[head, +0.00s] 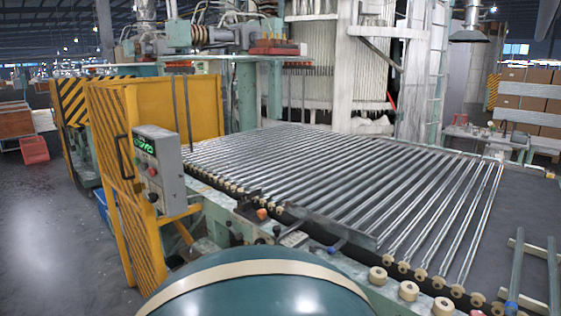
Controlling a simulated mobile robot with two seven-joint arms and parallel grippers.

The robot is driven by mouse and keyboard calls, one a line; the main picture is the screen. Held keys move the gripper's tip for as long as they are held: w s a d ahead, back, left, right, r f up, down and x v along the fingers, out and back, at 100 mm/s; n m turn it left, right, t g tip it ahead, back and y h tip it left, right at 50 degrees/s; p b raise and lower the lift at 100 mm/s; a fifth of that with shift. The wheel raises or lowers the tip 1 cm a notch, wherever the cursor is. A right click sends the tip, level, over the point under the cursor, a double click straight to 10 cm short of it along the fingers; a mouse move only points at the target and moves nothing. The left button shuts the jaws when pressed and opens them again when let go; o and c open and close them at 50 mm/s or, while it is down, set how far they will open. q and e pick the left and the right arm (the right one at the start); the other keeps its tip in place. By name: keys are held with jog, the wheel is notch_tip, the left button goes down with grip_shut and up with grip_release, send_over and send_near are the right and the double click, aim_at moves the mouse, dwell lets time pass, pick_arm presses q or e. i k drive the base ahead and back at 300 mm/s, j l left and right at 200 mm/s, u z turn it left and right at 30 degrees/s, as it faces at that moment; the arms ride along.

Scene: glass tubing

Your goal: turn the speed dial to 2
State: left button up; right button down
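A grey control box (165,180) stands at the left of the roller line, beside the yellow guard. Its lit green display (145,146) is near the top of its face, but the reading is too small to make out. A red button (152,171) is below the display. A dark round knob (152,197) is low on the face; it may be the speed dial, but I cannot read its marks or setting. Neither of my grippers is in view.
A wide roller line with several glass tubes (340,190) fills the middle and right. A yellow guard panel (120,200) stands at the left of the box. Bare floor (50,240) is open at far left. Small levers (265,213) sit along the line's front edge.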

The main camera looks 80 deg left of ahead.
aim_at(153, 198)
jog(key=u, duration=3.4)
jog(key=i+j+z, duration=0.2)
jog(key=i, duration=0.15)
